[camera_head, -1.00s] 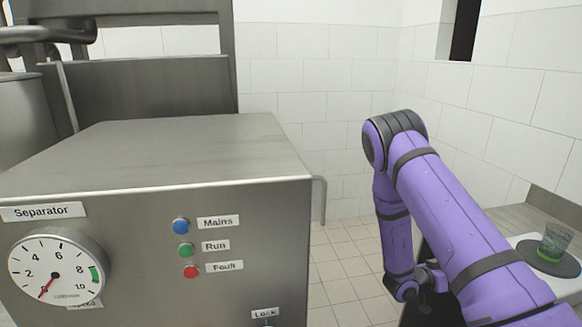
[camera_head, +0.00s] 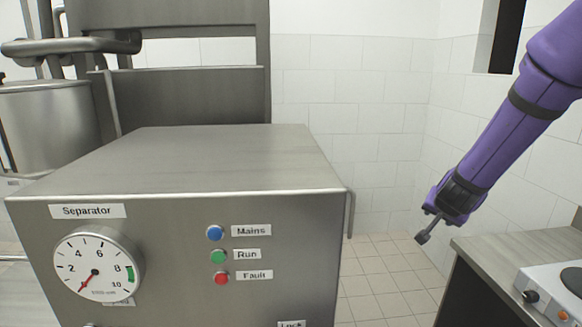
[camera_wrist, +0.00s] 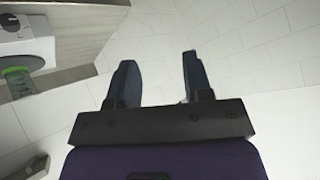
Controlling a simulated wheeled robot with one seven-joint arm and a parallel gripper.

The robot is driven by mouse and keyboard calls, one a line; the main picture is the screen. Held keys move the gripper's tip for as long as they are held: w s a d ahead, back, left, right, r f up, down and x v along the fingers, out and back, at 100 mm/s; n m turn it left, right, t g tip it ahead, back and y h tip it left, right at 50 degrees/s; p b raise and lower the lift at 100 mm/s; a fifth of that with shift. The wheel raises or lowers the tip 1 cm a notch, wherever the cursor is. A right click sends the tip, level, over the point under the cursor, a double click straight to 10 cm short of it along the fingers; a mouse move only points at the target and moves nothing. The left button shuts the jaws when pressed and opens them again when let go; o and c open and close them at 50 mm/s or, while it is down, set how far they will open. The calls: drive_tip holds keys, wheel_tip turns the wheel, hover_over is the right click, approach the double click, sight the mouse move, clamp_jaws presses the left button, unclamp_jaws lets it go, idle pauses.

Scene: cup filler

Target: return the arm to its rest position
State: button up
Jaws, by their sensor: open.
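My purple arm reaches down and left from the upper right edge in the head view. My gripper (camera_head: 423,237) is at its lower end, in the air left of the counter and right of the separator cabinet. In the wrist view my gripper (camera_wrist: 160,80) shows two dark fingers apart, with nothing between them and wall tiles beyond. A glass with green in it (camera_wrist: 18,82) shows at the left edge of the wrist view, apart from the fingers.
The steel separator cabinet (camera_head: 180,240) with its gauge (camera_head: 97,265) fills the left and middle. A counter (camera_head: 500,250) with a white appliance (camera_head: 553,292) is at the lower right. Tiled floor (camera_head: 390,270) lies free between them; tiled walls are behind.

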drive_tip(key=s+a+r+n+y, duration=0.35)
drive_tip(key=s+a+r, duration=0.3)
drive_tip(key=r, duration=0.25)
drive_tip(key=s+r+n+g, duration=0.1)
drive_tip(key=s+r+n, duration=0.1)
drive_tip(key=s, duration=1.1)
drive_tip(key=s+r+n+g, duration=0.2)
drive_tip(key=s+r, duration=0.3)
drive_tip(key=s, duration=0.8)
drive_tip(key=shift+s+a+r+n+g, duration=0.15)
drive_tip(key=shift+s+a+n+g, duration=0.15)
drive_tip(key=shift+a+n, duration=0.1)
